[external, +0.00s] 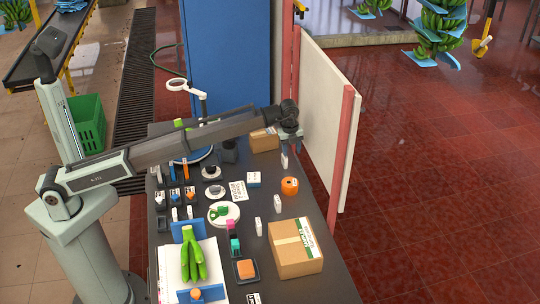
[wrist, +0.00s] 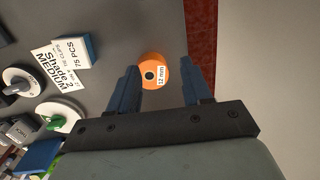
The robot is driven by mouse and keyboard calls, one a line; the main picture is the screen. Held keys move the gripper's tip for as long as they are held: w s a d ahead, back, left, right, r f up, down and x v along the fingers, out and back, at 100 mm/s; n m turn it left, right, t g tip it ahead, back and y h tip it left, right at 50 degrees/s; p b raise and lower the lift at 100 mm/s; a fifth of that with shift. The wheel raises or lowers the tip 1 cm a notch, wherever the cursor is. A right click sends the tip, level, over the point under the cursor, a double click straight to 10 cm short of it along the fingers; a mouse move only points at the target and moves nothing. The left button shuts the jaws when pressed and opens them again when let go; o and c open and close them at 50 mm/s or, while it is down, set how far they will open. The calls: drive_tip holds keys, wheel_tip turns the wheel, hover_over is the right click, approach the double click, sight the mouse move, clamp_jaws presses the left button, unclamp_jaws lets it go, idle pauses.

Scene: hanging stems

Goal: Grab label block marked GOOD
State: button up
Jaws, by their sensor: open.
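Small upright white blocks stand on the dark table: one under my gripper (external: 284,160), one right of centre (external: 277,203) and one nearer the front (external: 258,226). Their markings are too small to read, so I cannot tell which is marked GOOD. My gripper (external: 290,136) is above the far right part of the table. In the wrist view my gripper (wrist: 162,68) is open and empty, its two fingers apart. An orange roll (wrist: 153,66) labelled 12 mm shows beyond the fingers there. No block marked GOOD can be made out in the wrist view.
The orange roll also stands on the table (external: 290,186). A small brown box (external: 265,140) is near my gripper, a larger carton (external: 295,250) at front right. Green bananas (external: 192,258) lie at front left. A white panel (external: 328,120) rises along the right edge.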

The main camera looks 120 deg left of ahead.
drive_tip(key=h, duration=0.1)
hover_over(284, 158)
drive_tip(key=s+a, duration=0.1)
drive_tip(key=a, duration=0.1)
drive_tip(key=shift+n, duration=0.3)
drive_tip(key=f, duration=0.7)
drive_tip(key=shift+s+d+f, duration=0.2)
drive_tip(key=shift+d+f, duration=0.05)
drive_tip(key=shift+f, duration=0.1)
drive_tip(key=shift+w+a+f, duration=0.1)
drive_tip(key=shift+a+f, duration=0.1)
drive_tip(key=shift+f, duration=1.25)
drive_tip(key=shift+w+a+f, duration=0.1)
drive_tip(key=shift+a+f, duration=0.05)
drive_tip(key=shift+f, duration=1.3)
drive_tip(key=shift+c, duration=0.2)
clamp_jaws()
